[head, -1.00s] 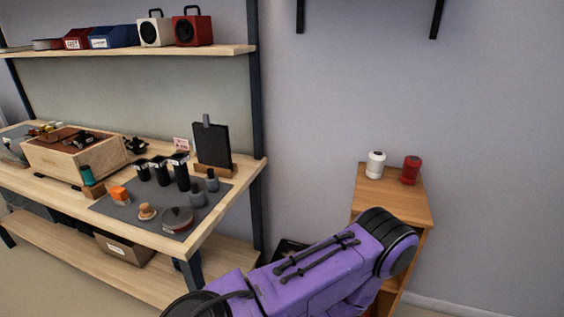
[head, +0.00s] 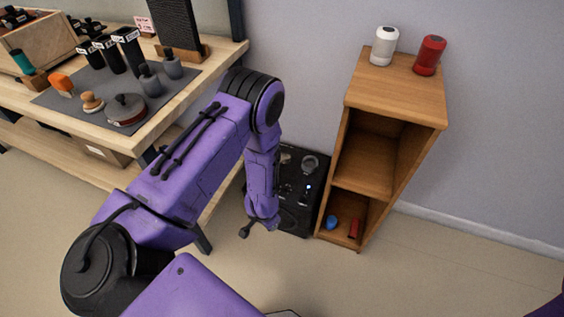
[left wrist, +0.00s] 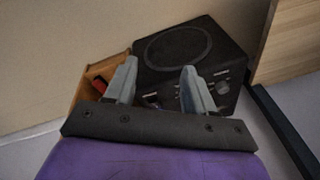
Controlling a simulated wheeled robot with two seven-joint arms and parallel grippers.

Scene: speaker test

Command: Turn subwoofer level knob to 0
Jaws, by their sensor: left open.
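The black subwoofer (head: 291,211) stands on the floor between the workbench and the wooden cabinet. Its panel shows a round grey knob (head: 309,163) and a small bluish light; I cannot read any marks or tell which knob sets the level. In the left wrist view the subwoofer (left wrist: 235,58) lies beyond my fingers, with a large round disc and small controls partly behind the right finger. My left gripper (head: 259,229) is in front of the subwoofer, and my forearm covers its left part. In the left wrist view the gripper (left wrist: 159,65) is open and empty. My right gripper is out of view.
The wooden cabinet (head: 396,98) stands close to the subwoofer's right, with a white speaker (head: 384,46) and a red speaker (head: 430,55) on top. The workbench (head: 190,95) with several small items is at the left. Open floor lies in front.

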